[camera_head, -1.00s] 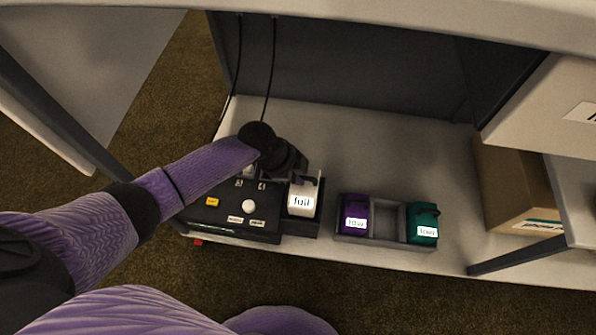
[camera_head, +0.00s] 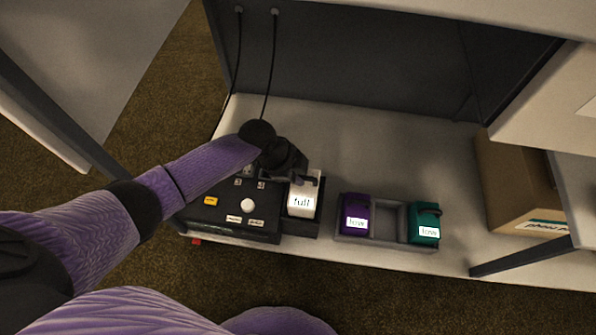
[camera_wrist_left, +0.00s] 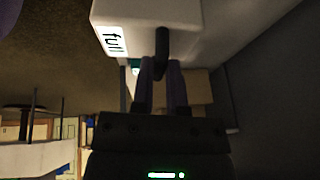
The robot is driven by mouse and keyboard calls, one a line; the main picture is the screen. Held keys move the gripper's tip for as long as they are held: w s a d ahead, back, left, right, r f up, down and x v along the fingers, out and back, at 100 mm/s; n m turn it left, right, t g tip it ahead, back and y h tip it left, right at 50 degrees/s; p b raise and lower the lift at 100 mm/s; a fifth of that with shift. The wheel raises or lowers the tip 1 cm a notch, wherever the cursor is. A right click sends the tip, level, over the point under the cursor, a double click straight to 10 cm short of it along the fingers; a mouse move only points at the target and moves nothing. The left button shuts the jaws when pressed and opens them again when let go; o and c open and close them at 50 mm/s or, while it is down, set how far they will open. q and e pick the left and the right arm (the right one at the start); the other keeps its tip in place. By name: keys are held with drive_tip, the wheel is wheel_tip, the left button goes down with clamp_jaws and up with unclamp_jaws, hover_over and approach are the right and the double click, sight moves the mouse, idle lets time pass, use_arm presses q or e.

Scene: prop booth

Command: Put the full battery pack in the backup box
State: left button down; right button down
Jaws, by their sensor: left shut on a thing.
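The white battery pack (camera_head: 302,200), labelled "full", stands in a slot at the right end of a black charger-like unit (camera_head: 231,222). My left gripper (camera_head: 297,180) is at the pack's top, shut on its dark handle. In the left wrist view the white pack (camera_wrist_left: 150,15) fills the top, and the fingers of my left gripper (camera_wrist_left: 163,72) close around the handle. My left arm hides part of the black unit. I cannot tell which container is the backup box. My right gripper is not in view.
A grey tray (camera_head: 372,241) holds a purple pack (camera_head: 355,212) at left and a teal pack (camera_head: 424,217) at right, with an empty middle compartment. A cardboard box (camera_head: 515,185) stands at right, near a shelf leg. Free shelf surface lies behind the tray.

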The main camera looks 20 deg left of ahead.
use_arm(q)
drive_tip(key=shift+f, duration=0.15)
drive_tip(key=shift+w+a+f+g, duration=0.1)
drive_tip(key=shift+w+f+g, duration=0.15)
drive_tip(key=shift+f, duration=0.7)
drive_tip(key=shift+w+a+f+g, duration=0.15)
drive_tip(key=shift+w+f, duration=0.2)
drive_tip(key=shift+f, duration=0.6)
drive_tip(key=shift+d+f, duration=0.1)
drive_tip(key=shift+f, duration=0.2)
drive_tip(key=c, duration=0.6)
unclamp_jaws()
